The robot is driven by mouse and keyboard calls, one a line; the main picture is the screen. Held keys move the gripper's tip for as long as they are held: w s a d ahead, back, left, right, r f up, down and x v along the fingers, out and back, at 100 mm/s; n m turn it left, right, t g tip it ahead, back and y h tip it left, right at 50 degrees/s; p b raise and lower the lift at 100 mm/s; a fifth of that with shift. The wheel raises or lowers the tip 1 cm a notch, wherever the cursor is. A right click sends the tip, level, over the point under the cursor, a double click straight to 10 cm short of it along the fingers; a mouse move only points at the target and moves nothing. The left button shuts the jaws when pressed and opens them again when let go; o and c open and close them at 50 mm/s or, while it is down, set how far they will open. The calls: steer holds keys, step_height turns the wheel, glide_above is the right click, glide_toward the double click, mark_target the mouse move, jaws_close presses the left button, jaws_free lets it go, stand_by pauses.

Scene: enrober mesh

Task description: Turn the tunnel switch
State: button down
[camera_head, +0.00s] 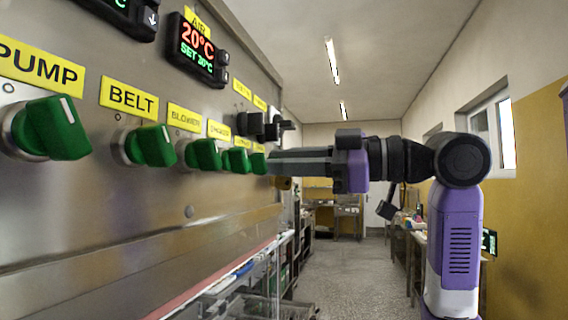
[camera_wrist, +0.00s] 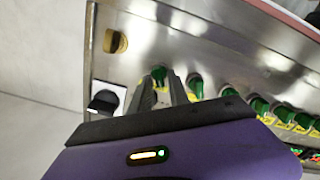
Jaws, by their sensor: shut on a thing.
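A row of green rotary switches runs along the steel panel (camera_head: 130,215) in the head view. The nearest are the pump switch (camera_head: 57,128), the belt switch (camera_head: 152,146) and the blower switch (camera_head: 203,155). The labels of the farther ones are too small to read surely. My gripper (camera_head: 272,161) is at the far end of the row, at the last green switch (camera_head: 258,163). In the wrist view, the fingertips of my gripper (camera_wrist: 160,76) are on either side of that green switch (camera_wrist: 158,73), shut on it. Fingers partly hide it.
A neighbouring green switch (camera_wrist: 195,86) is close beside the fingers. Black switches (camera_head: 265,125) sit above the row. The aisle floor (camera_head: 345,270) is clear.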

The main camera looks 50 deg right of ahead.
steer(key=c, duration=1.5)
jaws_free()
steer(key=b+v, duration=0.1)
steer(key=v, duration=0.6)
steer(key=shift+s+d, duration=0.1)
steer(key=shift+s, duration=0.3)
